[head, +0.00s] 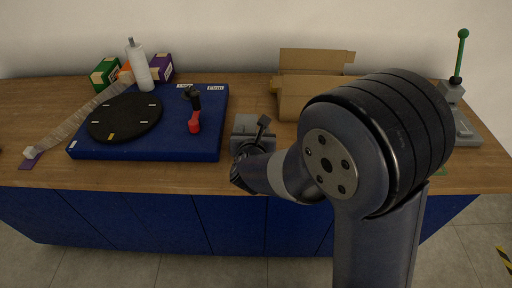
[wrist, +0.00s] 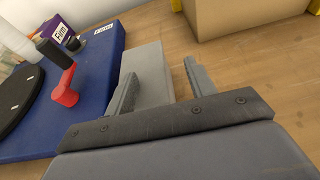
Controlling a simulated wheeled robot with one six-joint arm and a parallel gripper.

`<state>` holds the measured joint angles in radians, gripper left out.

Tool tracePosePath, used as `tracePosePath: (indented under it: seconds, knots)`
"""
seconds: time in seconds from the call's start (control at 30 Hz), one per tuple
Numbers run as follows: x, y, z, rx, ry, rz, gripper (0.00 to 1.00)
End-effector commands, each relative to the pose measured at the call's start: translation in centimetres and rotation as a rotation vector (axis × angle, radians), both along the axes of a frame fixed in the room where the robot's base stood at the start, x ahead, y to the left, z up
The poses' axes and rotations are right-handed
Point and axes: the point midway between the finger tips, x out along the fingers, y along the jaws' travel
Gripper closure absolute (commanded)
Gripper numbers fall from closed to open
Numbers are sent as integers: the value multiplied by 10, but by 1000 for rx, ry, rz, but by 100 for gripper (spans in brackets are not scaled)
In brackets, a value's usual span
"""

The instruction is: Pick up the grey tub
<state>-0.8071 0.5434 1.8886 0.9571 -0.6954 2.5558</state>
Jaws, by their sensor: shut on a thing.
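The grey tub (head: 243,124) is a small box on the wooden bench, just right of the blue base. In the wrist view the tub (wrist: 148,62) lies between the two fingers of my gripper (wrist: 160,74). My gripper (head: 260,132) is shut on the tub. My wrist and fingers hide the tub's front and right part in the head view. I cannot tell whether it is clear of the bench top.
The blue wrapping machine base (head: 200,142) with a black turntable (head: 125,117) and red handle (head: 194,122) stands close on the left. An open cardboard box (head: 295,100) is behind right. A green-handled lever device (head: 458,105) stands far right.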

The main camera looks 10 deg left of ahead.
Motion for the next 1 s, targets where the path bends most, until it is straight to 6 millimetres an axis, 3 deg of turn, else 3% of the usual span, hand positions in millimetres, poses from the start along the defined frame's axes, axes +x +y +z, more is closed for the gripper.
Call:
tracePosePath:
  seconds: [0.03, 0.43, 0.67, 0.83, 1.0]
  knots:
    - [-6, -11, -27, -35, 54, -7, 67]
    - [-6, -11, -27, -34, 54, -7, 100]
    - [-6, -10, -26, -33, 52, -8, 100]
    - [-6, -10, -14, -31, 51, -7, 100]
    - [-7, -8, 20, -27, 47, -4, 100]
